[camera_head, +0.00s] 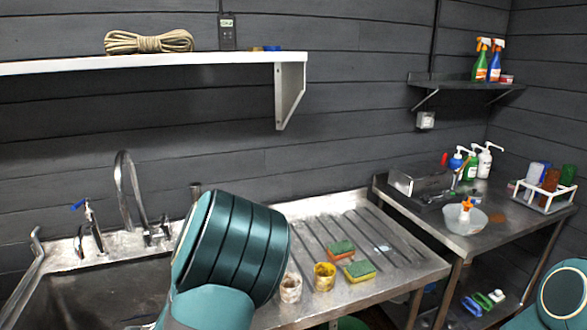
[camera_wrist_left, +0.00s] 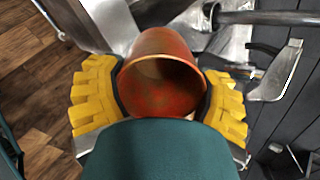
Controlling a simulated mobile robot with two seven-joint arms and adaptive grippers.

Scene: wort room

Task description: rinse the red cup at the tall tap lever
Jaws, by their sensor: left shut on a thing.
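In the left wrist view my left gripper (camera_wrist_left: 160,95) is shut on the red cup (camera_wrist_left: 160,85), with a yellow ribbed finger pad on each side. The cup's open mouth faces the camera, and its inside has dull brownish-green patches. In the head view my own teal arm hides the cup and this gripper. The tall curved tap (camera_head: 126,185) stands at the back of the sink (camera_head: 95,297), left of my arm. A shorter tap with a blue handle (camera_head: 86,225) stands left of it. My right gripper is out of view.
A white cup (camera_head: 290,288), a yellow cup (camera_head: 324,278) and two sponges (camera_head: 358,271) are on the ridged drainboard (camera_head: 410,262). A side table (camera_head: 440,220) holds bottles, a clear bowl (camera_head: 465,219) and a white rack (camera_head: 545,197). A white shelf (camera_head: 200,62) overhangs the sink.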

